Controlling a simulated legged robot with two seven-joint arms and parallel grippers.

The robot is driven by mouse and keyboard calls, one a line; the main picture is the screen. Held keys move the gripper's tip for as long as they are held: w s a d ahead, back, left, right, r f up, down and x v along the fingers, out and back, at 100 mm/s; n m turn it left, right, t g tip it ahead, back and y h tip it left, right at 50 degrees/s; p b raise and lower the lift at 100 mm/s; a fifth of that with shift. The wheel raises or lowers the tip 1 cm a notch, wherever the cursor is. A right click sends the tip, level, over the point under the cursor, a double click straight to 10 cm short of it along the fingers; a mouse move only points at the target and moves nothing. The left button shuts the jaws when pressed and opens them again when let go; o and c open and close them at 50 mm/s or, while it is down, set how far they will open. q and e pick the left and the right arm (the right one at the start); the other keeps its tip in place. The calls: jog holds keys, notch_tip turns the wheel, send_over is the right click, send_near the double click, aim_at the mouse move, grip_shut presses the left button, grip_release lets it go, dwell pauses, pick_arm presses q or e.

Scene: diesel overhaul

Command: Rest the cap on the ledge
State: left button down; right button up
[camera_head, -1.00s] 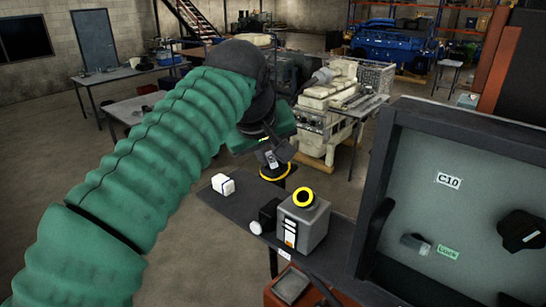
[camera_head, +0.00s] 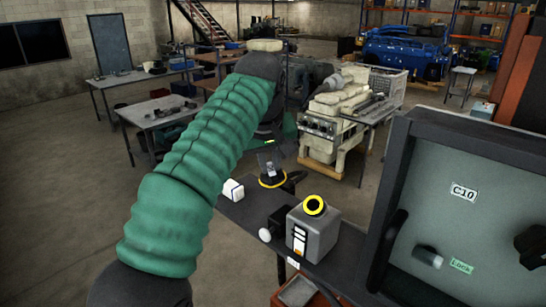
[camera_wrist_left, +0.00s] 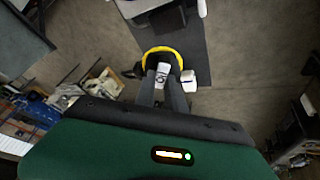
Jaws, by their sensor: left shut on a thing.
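My left gripper (camera_head: 269,163) is shut on a black cap with a yellow rim (camera_head: 272,182). In the left wrist view, the two fingers (camera_wrist_left: 164,84) close on a light grey tab, with the yellow rim (camera_wrist_left: 164,50) curving beyond it. The ledge, a narrow dark shelf (camera_head: 237,211), lies below the cap. The cap appears over its far part, beside a white block (camera_head: 232,190); I cannot tell whether it touches the ledge. My right gripper is not in view.
A grey box with a yellow ring on top (camera_head: 313,231) stands on the near part of the ledge. A dark-framed panel (camera_head: 440,190) labelled C10 rises at the right. A cream machine (camera_head: 335,115) stands behind on the floor.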

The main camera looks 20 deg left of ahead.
pick_arm(q)
jog(key=shift+w+a+f+g, duration=0.3)
jog(key=shift+w+a+f, duration=0.35)
jog(key=shift+f, duration=0.25)
jog(key=shift+s, duration=0.15)
jog(key=shift+a+f, duration=0.1)
jog(key=shift+f, duration=0.05)
jog(key=w+a+f+g, duration=0.1)
jog(key=w+a+f, duration=0.2)
jog(key=w+f, duration=0.1)
jog(key=shift+f+g+y, duration=0.3)
jog(key=shift+f+g, duration=0.1)
jog(key=shift+f, duration=0.35)
jog(key=shift+s, duration=0.1)
